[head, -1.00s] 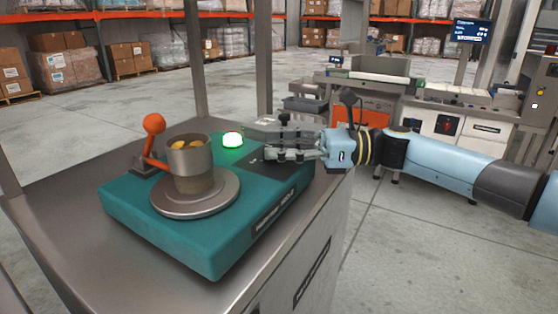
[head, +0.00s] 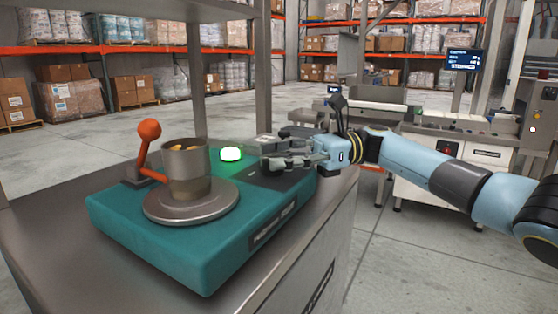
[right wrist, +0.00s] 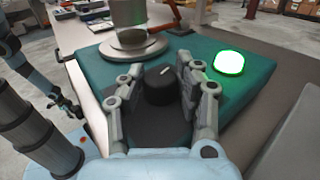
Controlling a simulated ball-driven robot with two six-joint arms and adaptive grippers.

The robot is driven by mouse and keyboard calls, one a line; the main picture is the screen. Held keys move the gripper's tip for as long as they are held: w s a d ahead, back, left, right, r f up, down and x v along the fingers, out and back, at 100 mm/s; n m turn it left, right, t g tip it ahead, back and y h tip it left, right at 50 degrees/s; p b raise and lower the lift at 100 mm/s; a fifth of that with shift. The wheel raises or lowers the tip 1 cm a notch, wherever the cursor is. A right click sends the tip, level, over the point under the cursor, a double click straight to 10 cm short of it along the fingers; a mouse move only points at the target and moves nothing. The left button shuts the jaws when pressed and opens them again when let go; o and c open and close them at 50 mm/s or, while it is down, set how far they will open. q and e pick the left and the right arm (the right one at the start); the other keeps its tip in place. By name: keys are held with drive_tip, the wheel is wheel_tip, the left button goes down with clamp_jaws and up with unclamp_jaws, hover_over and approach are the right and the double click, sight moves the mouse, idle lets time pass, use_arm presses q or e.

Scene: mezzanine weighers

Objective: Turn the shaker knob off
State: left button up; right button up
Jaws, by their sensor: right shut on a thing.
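The shaker is a teal box (head: 215,262) on a metal bench, with a lit green lamp (head: 231,153) at its back. Its black knob (right wrist: 160,85), with a white pointer mark, sits on a dark panel in the right wrist view. My right gripper (right wrist: 184,72) is shut on the knob, one finger on each side. In the head view the right gripper (head: 268,157) reaches in from the right, low over the panel, and hides the knob. My left gripper (right wrist: 68,108) shows small at the left of the right wrist view; its opening is unclear.
A metal cup (head: 186,170) with yellowish contents stands on the shaker's round plate (head: 165,214). An orange ball-ended lever (head: 149,133) rises behind it. A bench post (head: 263,80) stands behind the gripper. Open floor lies beyond.

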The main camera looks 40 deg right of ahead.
drive_tip(key=o, duration=1.2)
drive_tip(key=v, duration=1.2)
